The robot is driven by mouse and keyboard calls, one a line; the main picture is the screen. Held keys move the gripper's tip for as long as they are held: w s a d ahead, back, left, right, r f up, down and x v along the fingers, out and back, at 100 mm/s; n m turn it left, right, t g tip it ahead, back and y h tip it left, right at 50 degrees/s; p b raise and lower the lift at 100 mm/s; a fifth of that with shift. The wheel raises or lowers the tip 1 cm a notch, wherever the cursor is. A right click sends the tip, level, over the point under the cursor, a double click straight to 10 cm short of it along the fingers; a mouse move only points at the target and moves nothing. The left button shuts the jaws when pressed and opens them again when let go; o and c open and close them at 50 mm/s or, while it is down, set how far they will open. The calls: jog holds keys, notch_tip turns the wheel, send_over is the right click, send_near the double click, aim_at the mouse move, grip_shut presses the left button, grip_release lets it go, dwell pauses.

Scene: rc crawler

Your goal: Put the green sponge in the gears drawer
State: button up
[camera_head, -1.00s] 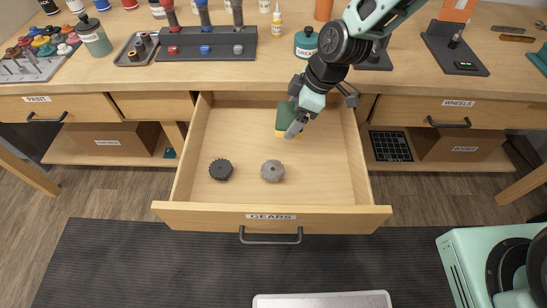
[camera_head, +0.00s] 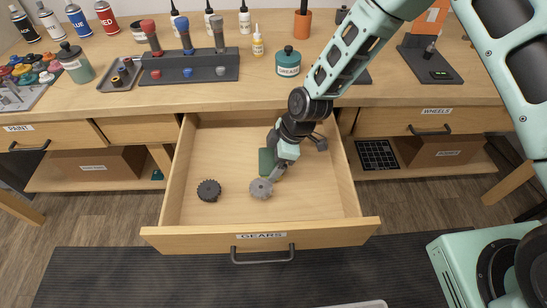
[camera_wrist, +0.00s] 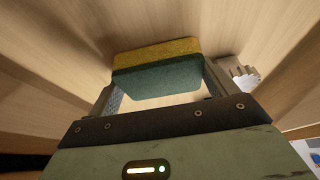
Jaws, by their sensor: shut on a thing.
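The green sponge (camera_head: 266,161) has a yellow side and is partly hidden behind my gripper in the head view. In the wrist view the sponge (camera_wrist: 158,72) sits between the two fingers, its green side nearer the camera. My gripper (camera_head: 276,168) is shut on the sponge, inside the open gears drawer (camera_head: 330,205). The sponge is low, near the drawer floor; I cannot tell whether it touches. The drawer is labelled GEARS on its front and pulled out from under the bench.
A dark gear (camera_head: 209,190) and a grey gear (camera_head: 261,188) lie on the drawer floor; the grey one is close to my gripper. The bench edge (camera_head: 240,105) lies behind, under my arm. The wheels drawer (camera_head: 430,120) is shut.

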jog(key=shift+f, duration=0.15)
jog(key=o, duration=0.8)
